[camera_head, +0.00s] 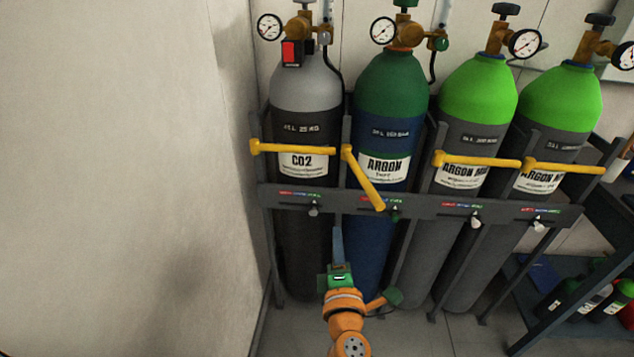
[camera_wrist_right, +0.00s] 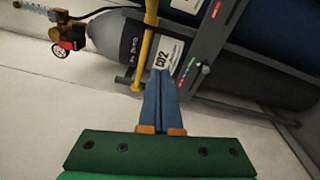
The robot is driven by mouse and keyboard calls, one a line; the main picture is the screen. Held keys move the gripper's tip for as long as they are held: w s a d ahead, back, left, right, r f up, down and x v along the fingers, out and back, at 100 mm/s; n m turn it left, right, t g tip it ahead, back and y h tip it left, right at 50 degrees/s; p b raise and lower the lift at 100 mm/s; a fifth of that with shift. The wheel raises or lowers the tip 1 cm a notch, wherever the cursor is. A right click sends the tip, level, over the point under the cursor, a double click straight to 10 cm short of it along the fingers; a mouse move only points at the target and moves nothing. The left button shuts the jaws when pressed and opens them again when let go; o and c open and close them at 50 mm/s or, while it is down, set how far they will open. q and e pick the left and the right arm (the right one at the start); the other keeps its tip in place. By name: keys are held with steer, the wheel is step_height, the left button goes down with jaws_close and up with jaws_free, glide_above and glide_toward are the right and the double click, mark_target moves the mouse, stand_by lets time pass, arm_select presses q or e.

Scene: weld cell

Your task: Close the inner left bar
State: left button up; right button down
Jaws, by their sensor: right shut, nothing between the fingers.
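The inner left bar (camera_head: 362,178) is yellow. In the head view it hangs from its left end and slants out and down to the right, in front of the blue ARGON cylinder (camera_head: 372,245). Its free end stands away from the rack. My right gripper (camera_head: 338,229) is shut and empty, below and left of that free end and apart from it. In the wrist view the shut blue fingertips (camera_wrist_right: 163,73) point toward the CO2 label, close to a yellow bar (camera_wrist_right: 147,45); I cannot tell whether they touch it. My left gripper is not in view.
The outer left bar (camera_head: 292,149) lies across the CO2 cylinder (camera_head: 305,98). Two more yellow bars (camera_head: 480,161) (camera_head: 575,168) cross the green-topped cylinders. The grey rack rail (camera_head: 420,207) runs in front. A wall (camera_head: 120,180) bounds the left; a dark shelf (camera_head: 565,265) stands right.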

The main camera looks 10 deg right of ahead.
steer(key=r, duration=0.1)
glide_toward(361, 176)
steer(key=w+a+f, duration=0.2)
steer(key=w+a, duration=0.2)
steer(key=w, duration=0.1)
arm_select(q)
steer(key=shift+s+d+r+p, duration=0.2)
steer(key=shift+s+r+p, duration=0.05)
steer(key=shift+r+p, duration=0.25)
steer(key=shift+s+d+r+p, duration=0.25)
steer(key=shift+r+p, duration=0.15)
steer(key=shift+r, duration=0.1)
arm_select(e)
steer(key=d, duration=0.3)
steer(key=shift+s+d+r+t, duration=0.3)
steer(key=shift+d+r, duration=0.05)
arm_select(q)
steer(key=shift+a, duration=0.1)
